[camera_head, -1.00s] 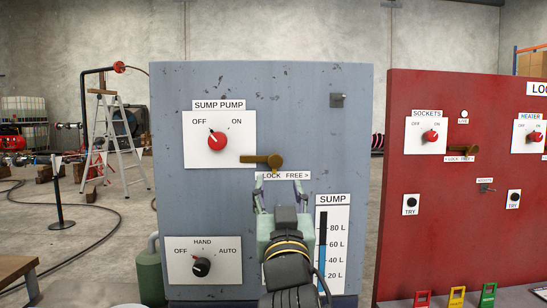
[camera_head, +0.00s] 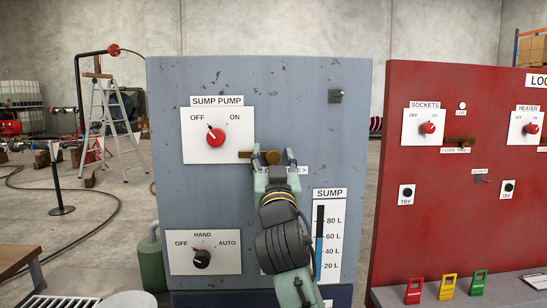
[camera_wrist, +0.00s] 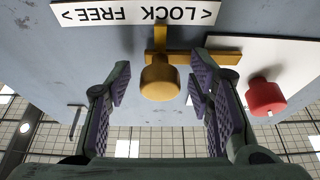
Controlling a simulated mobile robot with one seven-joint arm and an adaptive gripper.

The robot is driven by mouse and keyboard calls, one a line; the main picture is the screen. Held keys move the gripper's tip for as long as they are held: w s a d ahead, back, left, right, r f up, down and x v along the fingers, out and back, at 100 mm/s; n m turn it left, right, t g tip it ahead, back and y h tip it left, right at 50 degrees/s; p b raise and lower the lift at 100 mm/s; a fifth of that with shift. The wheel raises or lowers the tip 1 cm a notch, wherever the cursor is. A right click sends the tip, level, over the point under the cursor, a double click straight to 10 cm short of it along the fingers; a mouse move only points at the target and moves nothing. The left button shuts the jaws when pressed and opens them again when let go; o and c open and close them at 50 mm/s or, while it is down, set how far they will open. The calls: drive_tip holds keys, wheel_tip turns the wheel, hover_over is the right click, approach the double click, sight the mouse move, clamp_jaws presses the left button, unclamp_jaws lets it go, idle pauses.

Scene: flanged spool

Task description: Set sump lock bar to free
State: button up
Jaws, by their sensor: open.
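The brass sump lock bar (camera_head: 245,154) is on the blue-grey panel, its end reaching left over the edge of the white SUMP PUMP plate. In the wrist view, which is upside down, the bar (camera_wrist: 220,57) points right towards the red knob, on the LOCK side. Its round brass knob (camera_wrist: 159,82) stands out between my fingers. My gripper (camera_head: 273,156) is open around this knob, with a visible gap on each side in the wrist view (camera_wrist: 164,84). My gripper partly hides the LOCK FREE label (camera_wrist: 135,13) in the head view.
The red SUMP PUMP knob (camera_head: 215,139) is up and left of the lock bar, its pointer towards OFF. The HAND/AUTO knob (camera_head: 202,258) is lower left. The SUMP gauge (camera_head: 330,233) is right of my arm. A red panel (camera_head: 440,200) stands further right.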

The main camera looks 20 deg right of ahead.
drive_tip(key=shift+c, duration=0.5)
clamp_jaws()
